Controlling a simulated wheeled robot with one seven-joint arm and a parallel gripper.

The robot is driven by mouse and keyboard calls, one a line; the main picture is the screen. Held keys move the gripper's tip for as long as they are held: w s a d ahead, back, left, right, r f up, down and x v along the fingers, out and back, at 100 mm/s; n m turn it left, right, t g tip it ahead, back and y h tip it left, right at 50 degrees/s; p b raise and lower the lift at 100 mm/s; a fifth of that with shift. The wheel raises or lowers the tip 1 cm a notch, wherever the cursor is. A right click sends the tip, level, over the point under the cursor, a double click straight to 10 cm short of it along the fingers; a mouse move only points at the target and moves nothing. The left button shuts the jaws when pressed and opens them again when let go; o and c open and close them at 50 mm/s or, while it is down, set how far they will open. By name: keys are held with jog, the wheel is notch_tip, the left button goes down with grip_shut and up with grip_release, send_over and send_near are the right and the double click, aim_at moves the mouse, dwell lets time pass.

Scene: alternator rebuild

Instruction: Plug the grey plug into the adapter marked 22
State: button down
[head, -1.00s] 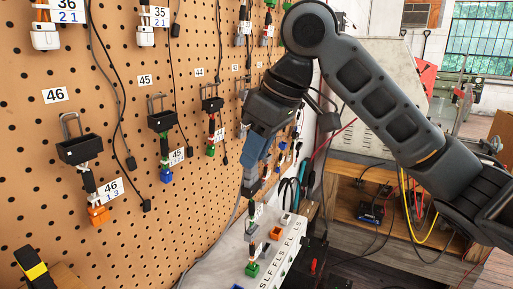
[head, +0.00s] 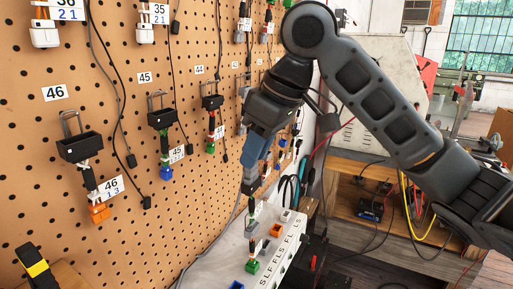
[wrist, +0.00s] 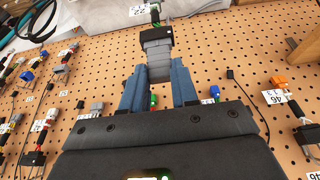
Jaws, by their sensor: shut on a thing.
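My gripper (head: 252,172) is shut on a grey plug (wrist: 160,70). Its blue fingers (wrist: 157,92) press on both sides of the plug in the wrist view. In the head view the plug (head: 250,186) hangs just below the fingers. A small white label (wrist: 152,25) and a black part lie past that block, near a white panel.
A pegboard (head: 130,225) with hanging labelled adapters, such as one marked 46 (head: 80,148), fills the left, close to my gripper. Below it is a white strip panel (head: 225,262) with a green-ended adapter (head: 252,267) and an orange socket (head: 276,231). A wooden bench (head: 350,195) stands behind.

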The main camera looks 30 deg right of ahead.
jog(key=c, duration=0.8)
grip_release()
jog(key=shift+v, duration=3.9)
